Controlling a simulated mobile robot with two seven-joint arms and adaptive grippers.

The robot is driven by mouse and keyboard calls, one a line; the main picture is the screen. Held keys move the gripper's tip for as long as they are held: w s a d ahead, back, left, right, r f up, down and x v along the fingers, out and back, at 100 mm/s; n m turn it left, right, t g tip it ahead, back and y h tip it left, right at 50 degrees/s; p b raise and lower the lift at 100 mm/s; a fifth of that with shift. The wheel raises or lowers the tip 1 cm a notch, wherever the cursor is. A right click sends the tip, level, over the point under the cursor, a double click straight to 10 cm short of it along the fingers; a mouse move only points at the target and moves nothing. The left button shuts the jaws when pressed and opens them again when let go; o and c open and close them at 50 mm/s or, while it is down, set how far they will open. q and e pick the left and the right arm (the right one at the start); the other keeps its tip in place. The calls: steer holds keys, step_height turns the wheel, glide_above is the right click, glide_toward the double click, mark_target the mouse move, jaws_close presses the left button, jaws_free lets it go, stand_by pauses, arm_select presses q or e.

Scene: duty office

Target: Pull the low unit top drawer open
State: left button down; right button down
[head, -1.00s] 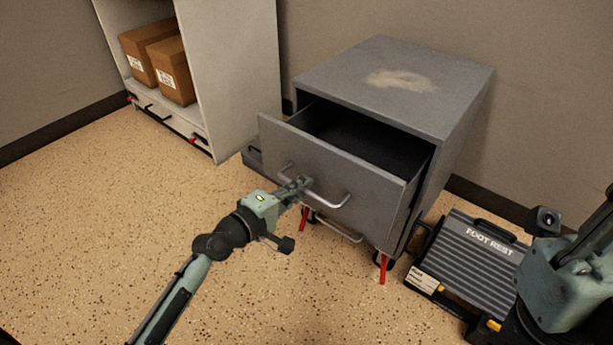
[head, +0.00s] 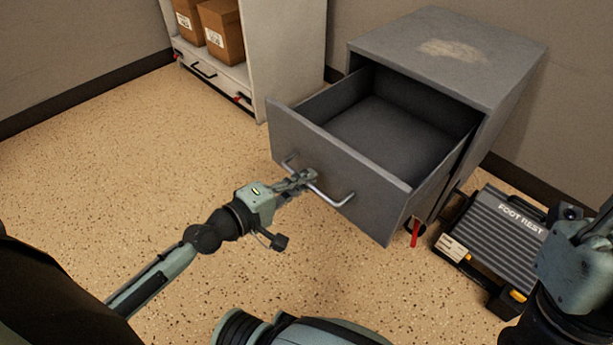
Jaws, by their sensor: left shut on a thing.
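The low unit (head: 500,72) is a grey metal cabinet on the right half of the head view, with a pale worn patch on its top. Its top drawer (head: 345,170) stands well open towards me, and its inside looks empty. The drawer handle (head: 335,199) is a pale metal bar across the front. My left gripper (head: 304,178) is shut on the handle near its left part. My right arm shows at the right edge, but its fingers cannot be made out.
A foot rest (head: 495,245) lies on the floor right of the unit. A light shelf cabinet (head: 290,50) with cardboard boxes (head: 220,30) stands at the back left. A red caster part (head: 414,232) shows under the unit. The speckled floor (head: 130,170) at left is clear.

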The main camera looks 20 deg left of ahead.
arm_select(q)
steer(key=c, duration=1.6)
jaws_free()
steer(key=shift+s, duration=0.1)
steer(key=shift+v, duration=5.95)
